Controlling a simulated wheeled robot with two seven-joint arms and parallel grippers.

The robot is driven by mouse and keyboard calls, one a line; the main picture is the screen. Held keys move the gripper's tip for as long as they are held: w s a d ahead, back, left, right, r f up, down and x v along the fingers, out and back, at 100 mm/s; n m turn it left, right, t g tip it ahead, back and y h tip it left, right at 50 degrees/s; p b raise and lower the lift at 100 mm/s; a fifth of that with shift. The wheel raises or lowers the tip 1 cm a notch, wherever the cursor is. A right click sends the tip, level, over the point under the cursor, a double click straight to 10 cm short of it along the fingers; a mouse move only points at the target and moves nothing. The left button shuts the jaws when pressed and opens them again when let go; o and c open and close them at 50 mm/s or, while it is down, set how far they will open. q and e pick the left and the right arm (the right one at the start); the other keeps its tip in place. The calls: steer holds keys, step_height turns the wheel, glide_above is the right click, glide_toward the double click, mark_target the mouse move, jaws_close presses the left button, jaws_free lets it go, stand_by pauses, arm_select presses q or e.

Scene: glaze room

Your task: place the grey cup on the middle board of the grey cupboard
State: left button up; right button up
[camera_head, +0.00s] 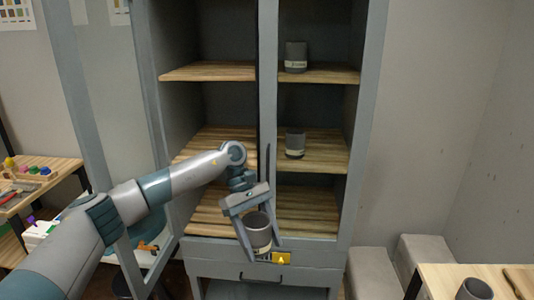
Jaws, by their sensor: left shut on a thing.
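The grey cupboard (369,130) stands ahead, with an upper, a middle and a low wooden board. My left gripper (259,236) is shut on a grey cup (258,228), held upright in front of the cupboard at about the low board's height. The middle board (215,143) is bare in its left half, partly hidden by my left arm. In its right half stands another grey cup with a pale label (295,143). A similar labelled cup (296,56) stands on the right of the upper board (215,71). My right gripper is out of view.
The cupboard's left door (82,100) stands open behind my arm. An upright with a dark handle (267,160) divides the front. A table (440,285) at the lower right bears another grey cup (474,290). A cluttered workbench (45,184) is at left.

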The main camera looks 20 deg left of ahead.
mark_target(259, 214)
arm_select(q)
steer(key=w+a+r+n+t, duration=0.1)
steer(key=w, duration=0.1)
steer(key=w+a+r+n+t, duration=0.1)
steer(key=w+n, duration=0.1)
steer(key=w+a+r+n+t+h+p, duration=0.1)
steer(key=w+n, duration=0.1)
steer(key=shift+w+a+r, duration=0.15)
steer(key=shift+w+a, duration=0.05)
steer(key=shift+w, duration=0.2)
steer(key=w+a+r+n+t+y+p, duration=0.2)
steer(key=w+a+r+n+t, duration=0.1)
steer(key=w+a+n, duration=0.3)
steer(key=w+a+r+n+t+y+p, duration=0.2)
steer(key=w+a+n, duration=0.5)
steer(key=a+n, duration=0.4)
steer(key=a+r+t+y, duration=0.1)
steer(key=a+t, duration=0.1)
steer(key=a, duration=0.1)
steer(key=shift+a+n+y, duration=0.3)
steer(key=shift+a, duration=0.1)
steer(key=shift+w+d+r, duration=0.1)
